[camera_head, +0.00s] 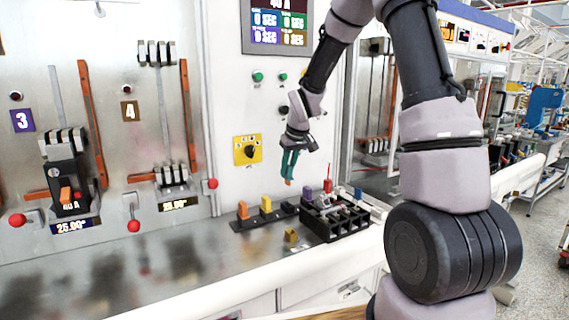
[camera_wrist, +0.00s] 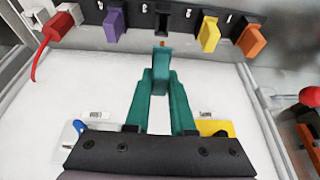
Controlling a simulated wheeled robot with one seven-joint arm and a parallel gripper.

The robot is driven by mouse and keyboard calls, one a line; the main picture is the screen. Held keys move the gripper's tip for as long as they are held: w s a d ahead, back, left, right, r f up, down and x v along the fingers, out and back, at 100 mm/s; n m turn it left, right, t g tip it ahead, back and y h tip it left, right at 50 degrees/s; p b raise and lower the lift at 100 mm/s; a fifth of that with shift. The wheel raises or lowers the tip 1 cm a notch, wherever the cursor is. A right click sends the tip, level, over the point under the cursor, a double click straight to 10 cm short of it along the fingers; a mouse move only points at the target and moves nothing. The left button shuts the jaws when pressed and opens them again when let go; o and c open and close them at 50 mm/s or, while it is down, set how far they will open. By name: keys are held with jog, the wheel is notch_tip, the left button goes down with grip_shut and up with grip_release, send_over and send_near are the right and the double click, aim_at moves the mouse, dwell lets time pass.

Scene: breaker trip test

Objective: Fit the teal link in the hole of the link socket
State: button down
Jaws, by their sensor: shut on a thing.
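The teal link (camera_wrist: 161,68) is a slim teal piece with a copper-coloured tip. My gripper (camera_wrist: 160,85), with teal fingers, is shut on it. In the head view, my gripper (camera_head: 289,163) hangs in front of the white panel with the link's tip pointing down, above the socket strip and apart from it. The link socket (camera_wrist: 163,20) appears as the dark empty place between the purple and yellow links on the black strip. In the wrist view the link's tip shows just below this place. The hole itself is too small to make out clearly.
Orange (camera_head: 242,210), yellow (camera_head: 266,204) and purple (camera_head: 307,194) links stand in the strip. A black compartmented box (camera_head: 335,222) stands close on the right. The metal bench to the left is clear.

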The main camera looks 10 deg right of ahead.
aim_at(289, 178)
jog(key=shift+w, duration=0.15)
jog(key=shift+f, duration=2.85)
jog(key=shift+f, duration=1.8)
jog(key=c, duration=0.7)
grip_release()
jog(key=v, duration=1)
jog(key=shift+s+r, duration=0.3)
